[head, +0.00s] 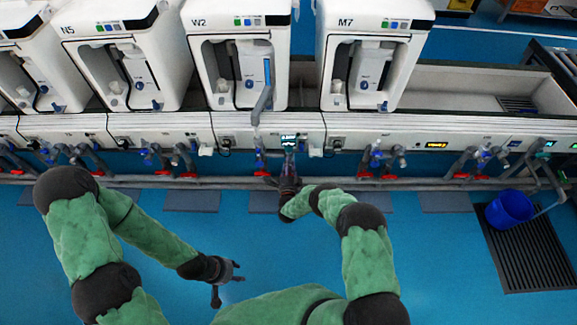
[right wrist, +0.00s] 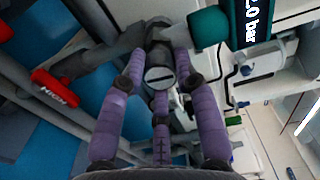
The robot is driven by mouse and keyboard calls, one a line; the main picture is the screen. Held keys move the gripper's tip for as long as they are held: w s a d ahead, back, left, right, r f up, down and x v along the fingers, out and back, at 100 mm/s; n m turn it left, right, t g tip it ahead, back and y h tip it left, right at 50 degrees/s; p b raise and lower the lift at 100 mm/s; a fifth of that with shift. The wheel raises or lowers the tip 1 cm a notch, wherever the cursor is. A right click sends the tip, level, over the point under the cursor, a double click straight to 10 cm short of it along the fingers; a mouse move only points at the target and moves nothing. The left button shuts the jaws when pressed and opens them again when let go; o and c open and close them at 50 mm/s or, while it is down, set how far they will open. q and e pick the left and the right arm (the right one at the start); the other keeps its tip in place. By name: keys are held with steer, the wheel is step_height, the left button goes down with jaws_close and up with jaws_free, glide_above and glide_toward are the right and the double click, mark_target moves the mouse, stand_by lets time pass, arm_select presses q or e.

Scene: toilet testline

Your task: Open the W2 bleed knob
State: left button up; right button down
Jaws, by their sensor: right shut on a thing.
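The W2 station (head: 215,50) is a white unit in the middle of the head view. Below its front ledge, my right gripper (head: 289,158) reaches up to the fittings, near a small lit display (head: 288,139). In the right wrist view, the purple fingers of my right gripper (right wrist: 160,85) are closed around a dark grey round knob (right wrist: 160,76) with a slotted face. A teal knob (right wrist: 207,27) sits beside it, next to a display (right wrist: 251,20) reading "2.0 bar". My left gripper (head: 228,279) is open and empty over the blue floor.
A red "HIGH" lever (right wrist: 54,88) is left of my right gripper. Stations N5 (head: 130,60) and M7 (head: 345,50) flank W2. Pipes with red and blue handles run below the ledge. A blue bucket (head: 510,209) stands on a black grate at right.

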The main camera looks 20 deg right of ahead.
steer(key=shift+n, duration=0.5)
steer(key=c, duration=0.9)
jaws_free()
steer(key=shift+a, duration=0.1)
steer(key=v, duration=1.2)
